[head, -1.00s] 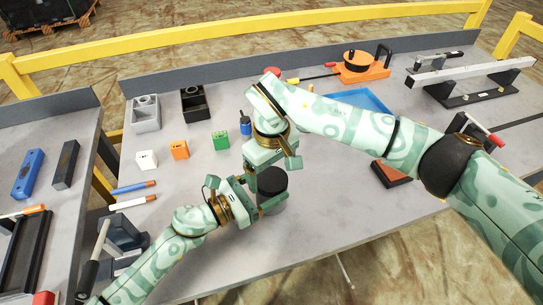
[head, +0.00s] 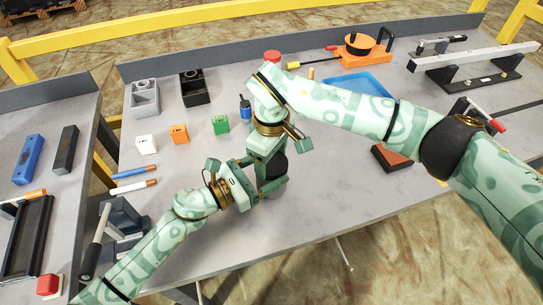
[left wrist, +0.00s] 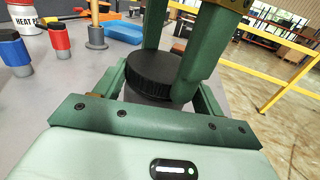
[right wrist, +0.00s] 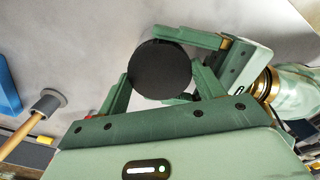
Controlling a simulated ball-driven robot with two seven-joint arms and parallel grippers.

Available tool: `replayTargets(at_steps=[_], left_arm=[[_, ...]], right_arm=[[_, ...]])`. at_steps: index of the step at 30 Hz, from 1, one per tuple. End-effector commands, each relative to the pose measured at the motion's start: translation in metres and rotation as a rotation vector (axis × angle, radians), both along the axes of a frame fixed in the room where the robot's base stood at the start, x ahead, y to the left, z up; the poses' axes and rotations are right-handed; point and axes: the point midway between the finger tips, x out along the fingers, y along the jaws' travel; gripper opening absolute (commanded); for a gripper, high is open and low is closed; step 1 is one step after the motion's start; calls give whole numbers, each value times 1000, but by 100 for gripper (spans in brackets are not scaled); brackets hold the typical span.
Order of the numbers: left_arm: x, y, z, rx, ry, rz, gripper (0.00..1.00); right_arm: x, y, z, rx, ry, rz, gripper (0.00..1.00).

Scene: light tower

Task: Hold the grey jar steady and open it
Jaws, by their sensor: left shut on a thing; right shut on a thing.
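The grey jar (head: 280,191) stands upright on the bench, with a wide black ribbed lid (head: 279,168) on top. In the left wrist view the lid (left wrist: 158,73) sits on the jar, whose grey body (left wrist: 150,98) shows just below it. My left gripper (head: 262,182) comes in low from the left and is shut on the jar's body. My right gripper (head: 272,170) comes down from above, with its fingers on both sides of the lid, shut on it. In the right wrist view the round lid top (right wrist: 160,68) lies between the fingers. The arms hide part of the jar.
A blue bottle (head: 245,107) and green (head: 220,124), orange (head: 179,134) and white (head: 146,145) blocks stand behind the grippers. A blue tray (head: 378,85) lies beyond my right arm. Bench is clear to the jar's front right.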

Motion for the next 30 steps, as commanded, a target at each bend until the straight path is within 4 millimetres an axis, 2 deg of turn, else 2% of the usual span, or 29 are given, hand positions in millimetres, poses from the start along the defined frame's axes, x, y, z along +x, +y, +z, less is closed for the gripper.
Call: replayTargets(at_steps=[7,8,9,10,20,28,30], left_arm=[[0,0,0,0,0,-1,6],[0,0,0,0,0,-1,6],[0,0,0,0,0,-1,6],[0,0,0,0,0,-1,6],[0,0,0,0,0,-1,6],[0,0,0,0,0,-1,6],[0,0,0,-1,-1,-1,6]], right_arm=[[1,-1,0,0,-2,10,40],[1,-1,0,0,-2,10,75],[1,-1,0,0,-2,10,86],[1,-1,0,0,-2,10,89],[1,0,4,0,-2,9,89],[1,0,40,0,-4,9,89],[1,0,46,0,-2,4,86]])
